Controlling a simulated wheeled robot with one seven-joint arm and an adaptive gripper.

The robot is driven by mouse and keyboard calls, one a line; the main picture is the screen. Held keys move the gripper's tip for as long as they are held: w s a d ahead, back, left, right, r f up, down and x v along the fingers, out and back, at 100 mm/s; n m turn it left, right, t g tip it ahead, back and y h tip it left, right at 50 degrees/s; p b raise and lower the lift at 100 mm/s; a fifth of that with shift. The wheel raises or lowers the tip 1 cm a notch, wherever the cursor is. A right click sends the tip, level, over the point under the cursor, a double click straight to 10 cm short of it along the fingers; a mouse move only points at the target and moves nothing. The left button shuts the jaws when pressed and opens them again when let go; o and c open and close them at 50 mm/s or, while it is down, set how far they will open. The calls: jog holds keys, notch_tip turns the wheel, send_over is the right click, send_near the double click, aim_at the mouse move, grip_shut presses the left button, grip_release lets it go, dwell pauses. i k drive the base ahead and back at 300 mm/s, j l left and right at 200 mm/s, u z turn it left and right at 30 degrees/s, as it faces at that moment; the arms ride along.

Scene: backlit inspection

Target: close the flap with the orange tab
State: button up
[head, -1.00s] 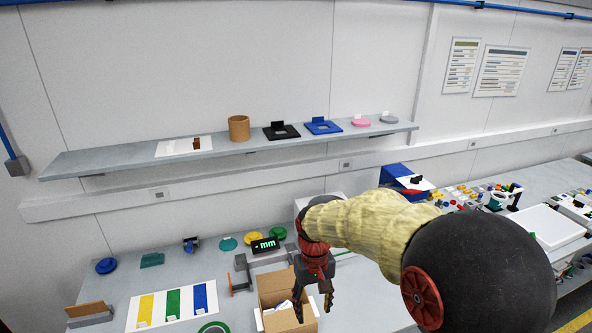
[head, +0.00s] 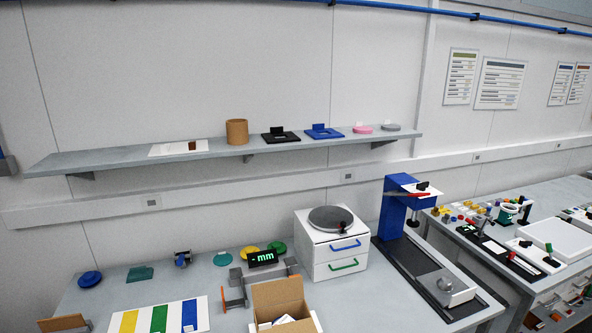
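A cardboard box (head: 280,292) stands open at the bottom edge of the head view, and the frame cuts off its lower part. One of its flaps stands up at the back, and white pieces show inside. My gripper and arm are out of view.
A white cabinet (head: 332,253) with blue and green handles carries a dark round plate. A blue stand (head: 393,212) is to its right. A display reading "mm" (head: 262,258) sits behind the box. A wall shelf (head: 100,161) holds several small items.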

aim_at(290, 289)
jog(key=i+j+u, duration=0.1)
jog(key=i+j, duration=0.15)
jog(key=i, duration=0.15)
jog(key=i+j, duration=0.2)
jog(key=i, duration=0.15)
jog(key=i+j+u, duration=0.15)
jog(key=i, duration=0.25)
